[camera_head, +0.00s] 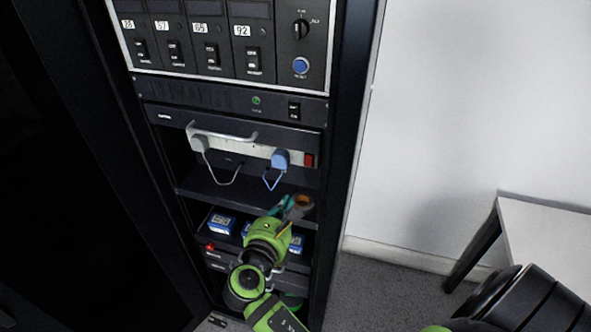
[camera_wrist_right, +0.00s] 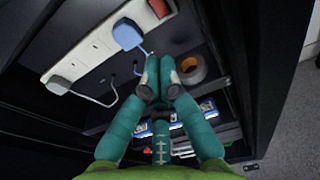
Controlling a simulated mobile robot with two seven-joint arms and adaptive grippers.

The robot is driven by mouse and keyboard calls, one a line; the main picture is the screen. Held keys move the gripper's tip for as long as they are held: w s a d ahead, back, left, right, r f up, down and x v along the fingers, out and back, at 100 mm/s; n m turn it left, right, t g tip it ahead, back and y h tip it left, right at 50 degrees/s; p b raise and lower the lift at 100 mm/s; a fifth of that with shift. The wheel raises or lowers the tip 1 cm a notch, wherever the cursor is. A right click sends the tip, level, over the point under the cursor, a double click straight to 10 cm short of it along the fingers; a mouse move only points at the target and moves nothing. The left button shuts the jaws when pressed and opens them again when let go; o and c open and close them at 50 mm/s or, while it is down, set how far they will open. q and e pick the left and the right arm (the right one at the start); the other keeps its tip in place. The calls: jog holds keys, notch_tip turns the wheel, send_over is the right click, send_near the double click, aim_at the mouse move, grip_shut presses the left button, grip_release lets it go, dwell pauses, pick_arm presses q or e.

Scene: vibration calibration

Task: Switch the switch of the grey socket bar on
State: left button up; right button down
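The grey socket bar (camera_head: 240,148) is mounted across an open bay of the black rack. A white plug and a blue plug (camera_head: 280,158) sit in it. Its red switch (camera_head: 309,160) is at the right end; whether it is on or off cannot be told. In the right wrist view the bar (camera_wrist_right: 85,45) runs diagonally at upper left, with the red switch (camera_wrist_right: 159,8) at the top edge. My right gripper (camera_head: 286,205) is below the bar and apart from it. Its teal fingertips (camera_wrist_right: 160,72) are together with nothing visible between them. My left gripper is not in view.
A tape roll (camera_head: 302,202) lies on the shelf beside my right fingers. Blue boxes (camera_head: 221,223) are on the shelf below. A white table (camera_head: 550,235) stands at right.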

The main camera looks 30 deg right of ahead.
jog(key=b, duration=0.7)
send_near(305, 165)
jog(key=x, duration=0.6)
jog(key=shift+d+f, duration=0.1)
jog(key=shift+f, duration=0.15)
jog(key=shift+w+d+r+b, duration=0.1)
jog(key=shift+w+d+b, duration=0.2)
jog(key=shift+d+b, duration=0.05)
